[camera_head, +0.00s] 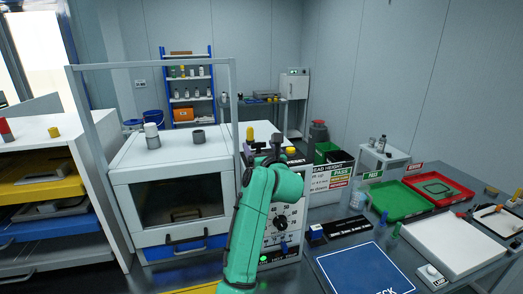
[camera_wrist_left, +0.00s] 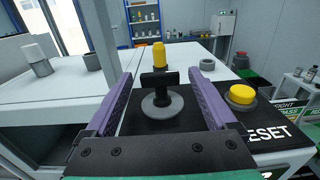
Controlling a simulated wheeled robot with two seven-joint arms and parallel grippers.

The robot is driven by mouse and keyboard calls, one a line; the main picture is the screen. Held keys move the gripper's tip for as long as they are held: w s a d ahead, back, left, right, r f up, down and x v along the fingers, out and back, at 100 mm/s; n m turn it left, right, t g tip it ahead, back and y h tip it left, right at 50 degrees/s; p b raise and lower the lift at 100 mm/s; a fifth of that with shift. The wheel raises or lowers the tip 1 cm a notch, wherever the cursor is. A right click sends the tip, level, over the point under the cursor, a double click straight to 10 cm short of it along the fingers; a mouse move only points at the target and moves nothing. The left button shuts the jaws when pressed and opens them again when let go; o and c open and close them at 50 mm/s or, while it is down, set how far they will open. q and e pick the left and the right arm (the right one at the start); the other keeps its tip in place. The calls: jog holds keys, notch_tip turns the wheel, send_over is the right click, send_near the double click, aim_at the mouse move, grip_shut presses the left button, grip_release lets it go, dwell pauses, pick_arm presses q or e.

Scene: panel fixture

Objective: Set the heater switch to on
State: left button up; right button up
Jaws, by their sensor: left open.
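A black T-shaped switch handle (camera_wrist_left: 160,84) stands on a round grey base (camera_wrist_left: 162,106) on the dark panel top in the left wrist view; I take it for the heater switch, though no label for it is readable. My left gripper (camera_wrist_left: 160,76), with purple fingers, is open, one finger on each side of the handle. Gaps show between the handle and both fingers. In the head view, my left gripper (camera_head: 266,157) is over the top of the panel box (camera_head: 295,213), and its arm hides part of the box front. My right gripper is not in view.
A yellow button (camera_wrist_left: 242,95) beside the word RESET sits right of the switch. A yellow cylinder (camera_wrist_left: 159,54) stands behind it. A white oven-like cabinet (camera_head: 128,176) is left of the box. Green (camera_head: 391,214) and red (camera_head: 465,191) trays lie to the right.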

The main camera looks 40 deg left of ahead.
pick_arm(q)
jog(key=shift+s+d+f, duration=0.15)
jog(key=shift+d, duration=0.15)
jog(key=b+v, duration=0.6)
jog(key=v, duration=0.7)
jog(key=shift+s+d, duration=0.25)
jog(key=shift+d, duration=0.1)
